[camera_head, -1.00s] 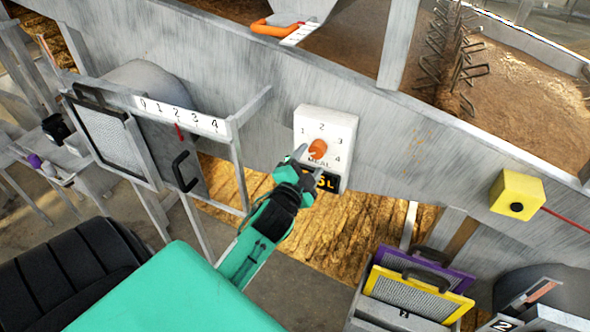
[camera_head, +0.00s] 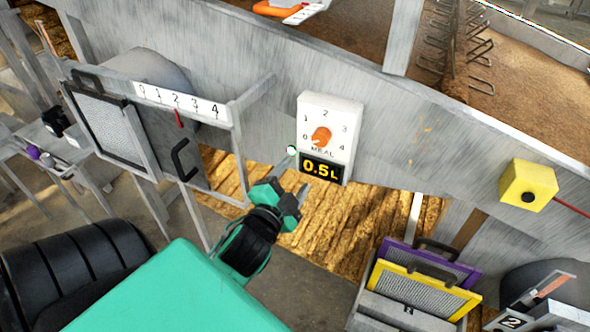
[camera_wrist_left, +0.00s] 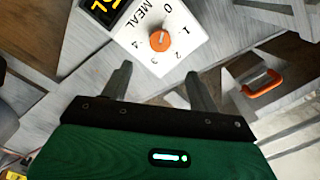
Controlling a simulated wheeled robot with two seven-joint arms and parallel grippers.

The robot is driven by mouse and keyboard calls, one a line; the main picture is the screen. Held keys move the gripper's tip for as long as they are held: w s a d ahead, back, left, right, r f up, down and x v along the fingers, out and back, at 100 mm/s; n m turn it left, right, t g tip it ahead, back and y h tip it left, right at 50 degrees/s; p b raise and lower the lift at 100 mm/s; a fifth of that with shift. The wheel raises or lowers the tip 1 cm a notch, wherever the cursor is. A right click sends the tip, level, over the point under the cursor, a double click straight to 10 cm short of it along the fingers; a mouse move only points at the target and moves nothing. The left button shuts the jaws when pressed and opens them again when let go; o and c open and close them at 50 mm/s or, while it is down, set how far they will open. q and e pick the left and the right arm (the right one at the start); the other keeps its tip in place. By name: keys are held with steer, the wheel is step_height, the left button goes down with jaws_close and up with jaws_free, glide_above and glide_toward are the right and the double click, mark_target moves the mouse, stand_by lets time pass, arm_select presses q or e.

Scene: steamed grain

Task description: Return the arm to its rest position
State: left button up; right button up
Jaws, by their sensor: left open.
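My left gripper (camera_head: 296,177) is open and empty in the head view, below and left of the white MEAL dial box (camera_head: 330,115). Its two fingers also show in the left wrist view (camera_wrist_left: 158,85), apart, with nothing between them. The orange knob (camera_head: 321,137) sits on the dial box, clear of the fingers, and also shows in the left wrist view (camera_wrist_left: 160,40). The display (camera_head: 320,169) under the dial reads 0.5 L. My right gripper is in neither view.
A gate with a 0 to 4 scale (camera_head: 180,102) and a black handle (camera_head: 185,160) stands left. A yellow box (camera_head: 527,186) with a black button is at right. Purple-framed (camera_head: 470,270) and yellow-framed (camera_head: 400,272) screens stand in a rack below it. An orange handle (camera_head: 275,9) is at top.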

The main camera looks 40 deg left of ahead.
arm_select(q)
step_height(320, 180, down, 31)
steer(key=w+d+n+g+h, duration=0.1)
steer(key=w+d+g+h, duration=0.15)
steer(key=g, duration=0.35)
steer(key=s+d+f+n+g, duration=0.1)
steer(key=s+f, duration=0.2)
steer(key=f, duration=0.4)
steer(key=s+d+f+g+h, duration=0.1)
steer(key=s+f, duration=0.3)
steer(key=f, duration=0.3)
steer(key=s+d+f+n+g, duration=0.1)
steer(key=s+f+g, duration=0.15)
steer(key=f, duration=0.45)
steer(key=s+f+n+g, duration=0.1)
steer(key=s+f+g, duration=0.1)
steer(key=s+f, duration=0.4)
steer(key=s+f+n+g, duration=0.1)
steer(key=s+f+g, duration=0.1)
steer(key=s+f, duration=0.5)
steer(key=s+d+f+n+g, duration=0.1)
steer(key=s+f, duration=0.5)
steer(key=s, duration=1)
steer(key=shift+s+f+g+h, duration=0.25)
steer(key=shift+s+g+h, duration=0.1)
steer(key=shift+g+h, duration=0.1)
